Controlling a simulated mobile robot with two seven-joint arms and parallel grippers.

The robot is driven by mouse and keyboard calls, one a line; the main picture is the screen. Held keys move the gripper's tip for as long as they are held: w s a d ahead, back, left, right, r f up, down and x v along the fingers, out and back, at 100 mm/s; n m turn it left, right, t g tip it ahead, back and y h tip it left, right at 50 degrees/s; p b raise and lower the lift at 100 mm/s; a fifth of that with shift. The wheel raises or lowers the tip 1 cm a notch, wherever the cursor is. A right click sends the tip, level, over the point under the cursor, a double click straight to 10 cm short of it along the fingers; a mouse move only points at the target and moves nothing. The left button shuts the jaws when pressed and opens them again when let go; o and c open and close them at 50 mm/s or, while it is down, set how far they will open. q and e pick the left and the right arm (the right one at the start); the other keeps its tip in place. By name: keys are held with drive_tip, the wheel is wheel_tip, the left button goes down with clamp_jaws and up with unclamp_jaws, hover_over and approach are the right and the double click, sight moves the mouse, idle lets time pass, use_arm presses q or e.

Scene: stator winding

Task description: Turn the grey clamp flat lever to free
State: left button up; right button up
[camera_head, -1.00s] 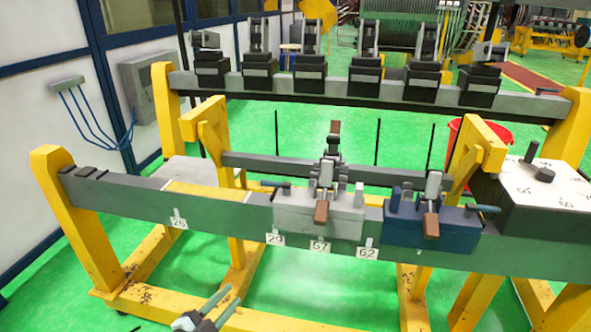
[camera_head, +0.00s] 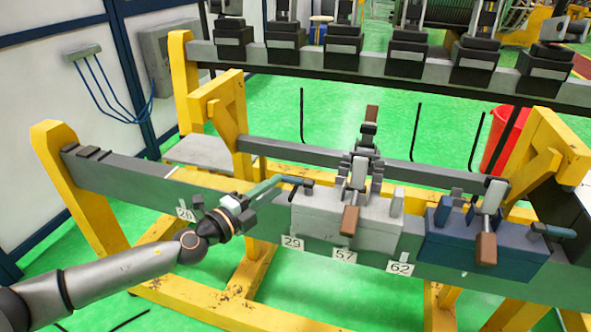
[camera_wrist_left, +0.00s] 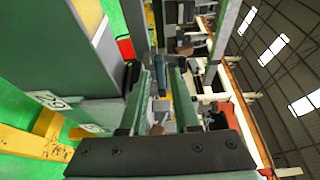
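The grey clamp (camera_head: 330,218) is a light grey block on the front beam, with a brown-handled lever (camera_head: 351,220) standing at its middle. Its flat lever (camera_head: 296,181) is a dark bar that sticks out to the left from the clamp's upper left side. My left gripper (camera_head: 275,185) reaches in from the left, with its green fingers at this lever's outer end. In the left wrist view the fingers (camera_wrist_left: 161,95) stand apart, with a dark blue-grey handle (camera_wrist_left: 163,74) in line with the gap between them. Contact cannot be told. My right gripper is out of view.
A blue clamp (camera_head: 470,245) with its own brown lever and side lever sits to the right on the same beam (camera_head: 110,178). Number tags hang along the beam front. A yellow frame post (camera_head: 225,125) rises behind. A red bucket (camera_head: 503,142) stands at the back right.

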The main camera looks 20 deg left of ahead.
sight(289, 177)
use_arm(q)
drive_tip(key=x, duration=0.8)
clamp_jaws()
idle(1.3)
